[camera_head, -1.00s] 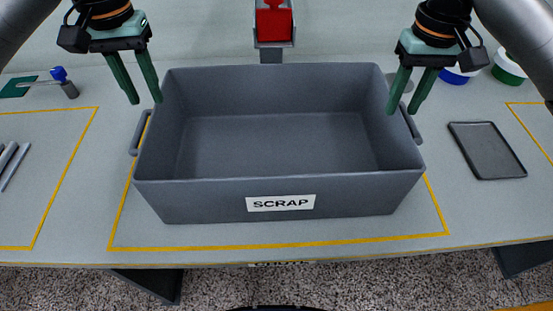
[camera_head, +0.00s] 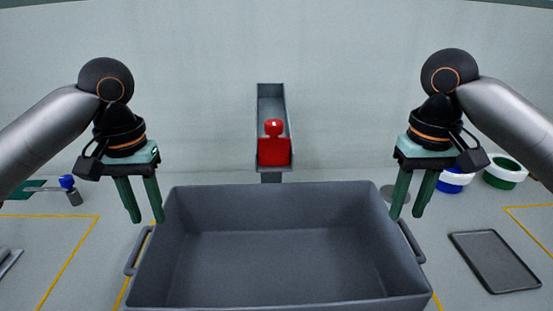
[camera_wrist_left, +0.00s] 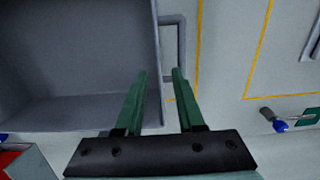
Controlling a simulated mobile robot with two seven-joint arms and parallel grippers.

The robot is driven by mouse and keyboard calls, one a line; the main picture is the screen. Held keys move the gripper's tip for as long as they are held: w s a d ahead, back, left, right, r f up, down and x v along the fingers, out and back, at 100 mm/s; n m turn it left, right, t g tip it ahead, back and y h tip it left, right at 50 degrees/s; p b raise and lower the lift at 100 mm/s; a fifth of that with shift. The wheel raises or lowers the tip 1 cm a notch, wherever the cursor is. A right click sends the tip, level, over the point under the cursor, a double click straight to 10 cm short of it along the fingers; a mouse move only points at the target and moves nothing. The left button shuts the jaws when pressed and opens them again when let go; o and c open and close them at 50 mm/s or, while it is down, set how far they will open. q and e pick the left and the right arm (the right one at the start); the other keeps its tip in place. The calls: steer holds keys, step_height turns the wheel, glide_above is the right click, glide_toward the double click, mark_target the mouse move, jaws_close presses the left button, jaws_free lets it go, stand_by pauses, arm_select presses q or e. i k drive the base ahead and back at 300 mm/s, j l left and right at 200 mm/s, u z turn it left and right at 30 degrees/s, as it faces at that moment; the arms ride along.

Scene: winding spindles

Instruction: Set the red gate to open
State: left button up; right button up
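The red gate (camera_head: 274,152) with a knob on top stands across the lower front end of a grey chute (camera_head: 270,100), behind the scrap bin. A red part also shows at the lower left of the left wrist view (camera_wrist_left: 12,160). My left gripper (camera_head: 148,220) is open and empty, above the bin's left rim, to the left of the gate. Its fingers also show apart in the left wrist view (camera_wrist_left: 160,75). My right gripper (camera_head: 407,215) has its fingers apart and empty near the bin's right rim. Neither gripper touches the gate.
The empty grey bin (camera_head: 280,300) with side handles fills the middle of the table. A dark tray (camera_head: 494,262) and blue (camera_head: 455,180) and green (camera_head: 504,172) rolls lie at right.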

mark_target(273, 150)
steer(key=k, duration=1)
